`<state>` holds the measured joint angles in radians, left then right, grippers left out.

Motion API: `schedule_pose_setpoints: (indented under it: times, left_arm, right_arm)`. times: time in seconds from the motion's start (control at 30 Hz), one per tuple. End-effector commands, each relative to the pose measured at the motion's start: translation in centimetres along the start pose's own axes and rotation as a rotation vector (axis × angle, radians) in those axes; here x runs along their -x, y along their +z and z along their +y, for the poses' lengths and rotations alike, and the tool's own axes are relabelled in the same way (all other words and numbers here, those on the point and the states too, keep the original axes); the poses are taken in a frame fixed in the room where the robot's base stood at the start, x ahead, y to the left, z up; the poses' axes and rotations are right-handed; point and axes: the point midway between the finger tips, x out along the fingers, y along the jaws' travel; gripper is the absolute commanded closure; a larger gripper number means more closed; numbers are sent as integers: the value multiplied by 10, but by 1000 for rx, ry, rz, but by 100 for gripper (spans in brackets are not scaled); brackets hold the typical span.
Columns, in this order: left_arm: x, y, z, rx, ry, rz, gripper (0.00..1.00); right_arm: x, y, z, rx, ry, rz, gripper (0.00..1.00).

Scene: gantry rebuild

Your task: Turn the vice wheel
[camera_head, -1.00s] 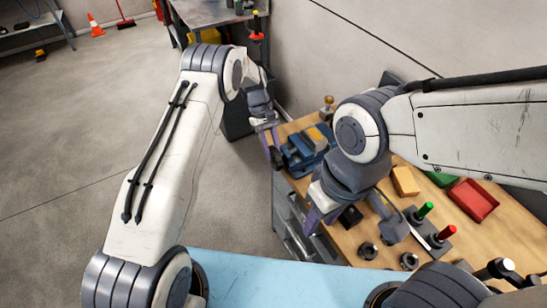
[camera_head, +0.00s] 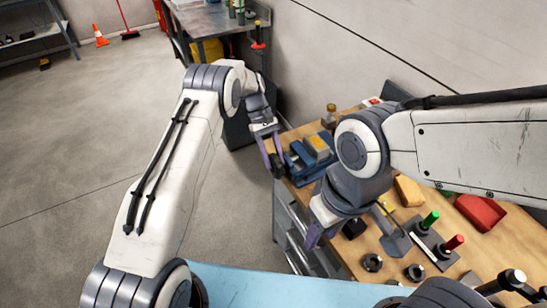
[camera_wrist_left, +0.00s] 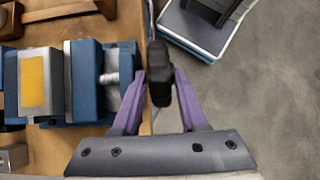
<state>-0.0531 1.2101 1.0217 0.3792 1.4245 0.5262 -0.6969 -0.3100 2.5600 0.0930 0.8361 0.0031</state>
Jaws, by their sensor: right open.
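The blue vice (camera_head: 308,152) with a yellow-topped block (camera_head: 318,143) stands at the bench's left end; it fills the left of the left wrist view (camera_wrist_left: 85,85). Its black wheel (camera_wrist_left: 160,75) shows edge-on, on the floor side of the bench edge, joined toward a metal screw (camera_wrist_left: 110,78). My left gripper (camera_head: 270,150) is at the wheel. My right gripper (camera_head: 318,234) is open above the bench's front edge, apart from the vice; one finger is largely hidden.
A wall stands behind. Open floor (camera_head: 90,170) lies left.

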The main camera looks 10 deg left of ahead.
Motion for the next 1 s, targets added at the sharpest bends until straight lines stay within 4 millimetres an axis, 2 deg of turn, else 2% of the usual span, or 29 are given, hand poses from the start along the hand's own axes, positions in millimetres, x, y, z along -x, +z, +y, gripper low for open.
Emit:
schedule_pose_setpoints:
  times: [0.23,0.47,0.63,1.0]
  left_arm:
    - [7,-2,0,-1,1,1,57]
    - [49,-4,1,-1,5,5,57]
    - [77,-3,0,-1,2,4,57]
    - [101,-1,0,1,1,0,57]
  right_arm:
    - [-6,0,0,0,0,0,57]
    - [-27,1,2,1,0,0,57]
    - [-33,2,2,2,0,0,57]
    - [-33,2,2,2,0,0,57]
